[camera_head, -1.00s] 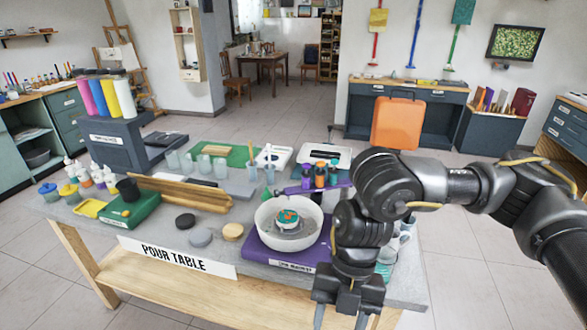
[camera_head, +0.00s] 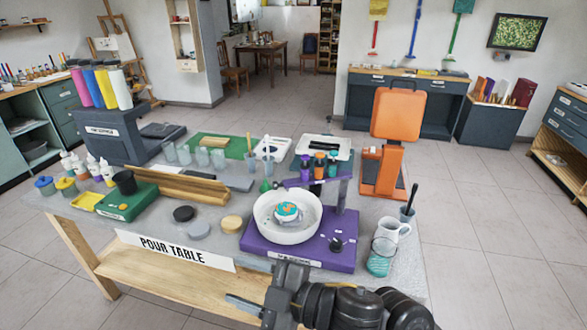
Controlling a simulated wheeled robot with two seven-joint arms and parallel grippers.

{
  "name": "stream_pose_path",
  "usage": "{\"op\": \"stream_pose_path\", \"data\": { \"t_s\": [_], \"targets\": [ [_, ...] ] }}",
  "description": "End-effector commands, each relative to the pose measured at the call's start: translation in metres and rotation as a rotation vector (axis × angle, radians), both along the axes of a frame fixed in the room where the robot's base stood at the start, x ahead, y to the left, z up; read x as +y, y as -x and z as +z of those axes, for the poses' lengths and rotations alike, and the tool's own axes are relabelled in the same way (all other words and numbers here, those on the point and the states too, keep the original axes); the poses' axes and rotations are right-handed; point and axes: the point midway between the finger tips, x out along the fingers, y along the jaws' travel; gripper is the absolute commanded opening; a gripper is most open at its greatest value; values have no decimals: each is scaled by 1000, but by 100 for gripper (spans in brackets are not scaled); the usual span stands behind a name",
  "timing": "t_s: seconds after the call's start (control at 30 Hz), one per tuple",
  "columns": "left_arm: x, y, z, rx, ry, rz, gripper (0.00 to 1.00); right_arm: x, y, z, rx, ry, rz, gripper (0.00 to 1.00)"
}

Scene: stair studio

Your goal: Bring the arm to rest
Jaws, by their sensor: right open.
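My right arm (camera_head: 350,306) lies low along the bottom edge of the view, in front of the pour table (camera_head: 130,256). Its gripper (camera_head: 243,303) points left, beside the table's front edge and below the purple spinning stand (camera_head: 297,256). The gripper is open, and I see nothing in it. My left gripper is not in view.
On the table, a white bowl (camera_head: 290,236) holding a round painted piece sits on the purple stand. A white mug (camera_head: 389,229) and a teal-filled jar (camera_head: 380,257) stand near the right edge. An orange device (camera_head: 397,115) stands behind. Floor at right is clear.

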Motion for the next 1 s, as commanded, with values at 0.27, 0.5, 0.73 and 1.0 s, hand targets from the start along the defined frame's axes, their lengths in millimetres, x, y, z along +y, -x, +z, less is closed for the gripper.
{"op": "stream_pose_path", "data": {
  "t_s": [0.27,0.5,0.73,1.0],
  "targets": [
    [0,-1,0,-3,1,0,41,-154,-26,-126,579,7,-734,51],
    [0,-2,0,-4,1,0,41,-256,45,-216,963,136,-1092,51],
    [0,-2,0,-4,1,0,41,-308,115,-256,1196,236,-1273,51],
    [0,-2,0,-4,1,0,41,-329,143,-312,1327,304,-1353,51]
  ]
}}
